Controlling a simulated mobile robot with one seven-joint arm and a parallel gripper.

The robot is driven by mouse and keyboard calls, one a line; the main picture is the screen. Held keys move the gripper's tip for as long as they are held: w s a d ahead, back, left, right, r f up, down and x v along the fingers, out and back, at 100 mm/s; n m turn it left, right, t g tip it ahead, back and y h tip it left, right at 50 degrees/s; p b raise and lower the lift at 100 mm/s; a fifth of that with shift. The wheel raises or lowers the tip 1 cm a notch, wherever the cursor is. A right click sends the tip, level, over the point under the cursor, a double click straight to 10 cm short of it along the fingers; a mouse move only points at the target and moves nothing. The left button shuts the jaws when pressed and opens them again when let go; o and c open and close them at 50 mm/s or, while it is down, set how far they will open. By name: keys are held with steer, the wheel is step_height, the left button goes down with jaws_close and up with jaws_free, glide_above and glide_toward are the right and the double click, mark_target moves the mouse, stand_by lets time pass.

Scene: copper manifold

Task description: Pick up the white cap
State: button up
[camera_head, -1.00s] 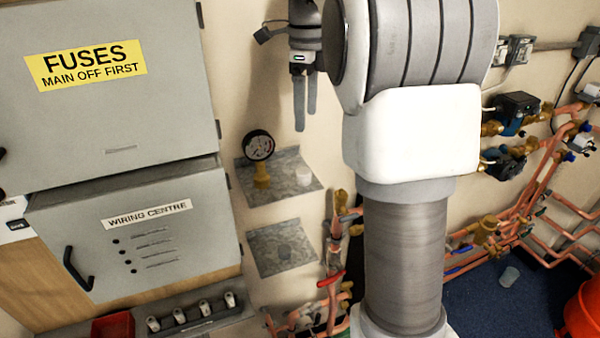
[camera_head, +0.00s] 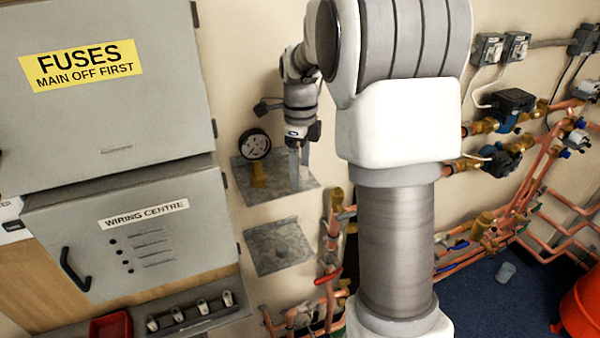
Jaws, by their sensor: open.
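The upper grey wall shelf (camera_head: 273,193) holds a pressure gauge with a brass fitting (camera_head: 258,180) at its left. In the earlier view a small white cap stands on the right part of this shelf. That spot is now behind or between my gripper's fingers, and I cannot make the cap out clearly. My gripper (camera_head: 298,180) points down at the right part of the shelf, right of the gauge. Its fingers are open and seen nearly edge-on. I cannot tell whether they touch the cap.
A lower grey shelf (camera_head: 262,262) bears a small grey piece (camera_head: 282,254). Copper pipes and valves (camera_head: 332,240) run right of the shelves. The grey fuse cabinet (camera_head: 105,70) and wiring centre (camera_head: 140,245) stand left. A translucent cup (camera_head: 506,272) is on the blue floor.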

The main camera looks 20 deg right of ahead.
mark_target(303, 170)
steer(key=shift+c, duration=0.3)
steer(key=c, duration=1.2)
steer(key=shift+r, duration=0.4)
steer(key=r, duration=0.3)
steer(key=shift+s+d+r+b, duration=0.25)
steer(key=shift+s+r+b, duration=0.05)
steer(key=shift+r, duration=0.05)
steer(key=s+d+r+b, duration=0.1)
steer(key=s+d+r, duration=0.5)
steer(key=s, duration=0.3)
steer(key=shift+r, duration=0.2)
steer(key=shift+s, duration=0.2)
